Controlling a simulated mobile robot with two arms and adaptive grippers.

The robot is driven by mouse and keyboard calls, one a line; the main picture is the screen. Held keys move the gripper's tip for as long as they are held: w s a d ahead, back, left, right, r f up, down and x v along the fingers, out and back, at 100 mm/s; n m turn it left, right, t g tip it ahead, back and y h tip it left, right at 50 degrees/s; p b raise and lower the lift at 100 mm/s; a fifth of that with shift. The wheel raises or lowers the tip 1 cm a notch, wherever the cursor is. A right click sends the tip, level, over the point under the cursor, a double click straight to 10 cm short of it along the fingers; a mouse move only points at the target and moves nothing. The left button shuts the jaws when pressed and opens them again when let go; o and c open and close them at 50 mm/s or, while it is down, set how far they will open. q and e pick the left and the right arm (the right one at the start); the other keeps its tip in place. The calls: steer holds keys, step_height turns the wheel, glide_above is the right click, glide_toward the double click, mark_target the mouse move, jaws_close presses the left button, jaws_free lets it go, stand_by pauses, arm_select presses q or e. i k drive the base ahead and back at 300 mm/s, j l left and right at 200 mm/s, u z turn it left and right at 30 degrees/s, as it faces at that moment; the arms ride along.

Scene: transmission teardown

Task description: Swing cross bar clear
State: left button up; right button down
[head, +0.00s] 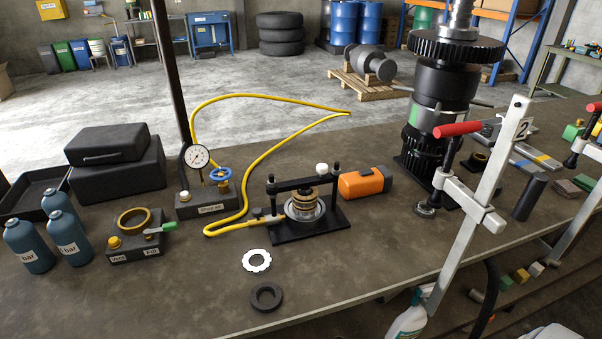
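The black cross bar (300,184) spans two upright posts above a black base plate (285,236) at mid-bench. It lies over a round, brass-and-silver stacked part (304,204). A white knob (322,170) sits near the bar's right end. The yellow hose (241,200) runs to a fitting at the left of the fixture. Neither of my grippers is in view.
A tall clamp (477,205) and gear shaft (437,110) stand right.

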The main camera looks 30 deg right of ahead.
mark_target(324, 178)
steer(key=k+j+z, duration=0.1)
steer(key=k+j, duration=0.25)
steer(key=k, duration=0.15)
steer(key=k+j, duration=0.25)
steer(key=k, duration=0.3)
steer(key=j+z, duration=0.05)
